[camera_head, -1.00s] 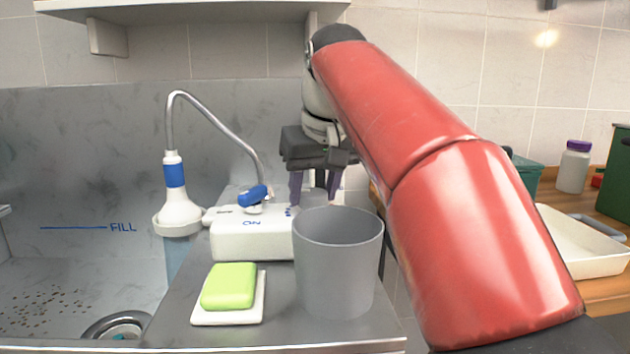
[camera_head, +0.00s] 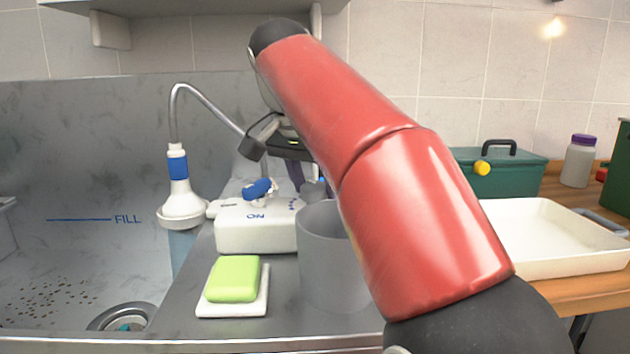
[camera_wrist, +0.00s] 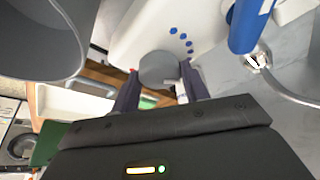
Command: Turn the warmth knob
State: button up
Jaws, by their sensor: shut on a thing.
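The warmth knob is a grey round knob (camera_wrist: 158,69) on the white unit (camera_head: 254,235), beside an arc of blue dots (camera_wrist: 182,39). In the wrist view my gripper (camera_wrist: 160,84) has one dark purple finger on each side of the knob and is shut on it. In the head view my gripper (camera_head: 308,185) is above the right end of the unit, tilted and partly hidden by my red arm. Only a small part of the knob (camera_head: 314,192) shows there. Its pointer cannot be made out.
A grey cup (camera_head: 328,262) stands close in front of the unit's right end. A green soap (camera_head: 234,279) lies on a white dish left of it. A blue lever (camera_head: 257,190) and a hose with a shower head (camera_head: 181,205) are left of my gripper. A white tray (camera_head: 545,262) is right.

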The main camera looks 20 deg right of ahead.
jog(key=shift+m, duration=0.9)
jog(key=shift+g, duration=0.3)
jog(key=o, duration=1)
jog(key=shift+a, duration=0.1)
jog(key=shift+a+r, duration=0.1)
jog(key=shift+r, duration=0.25)
jog(key=shift+v, duration=1.1)
jog(key=s+a, duration=0.6)
jog(key=a, duration=0.4)
jog(key=shift+s, duration=0.35)
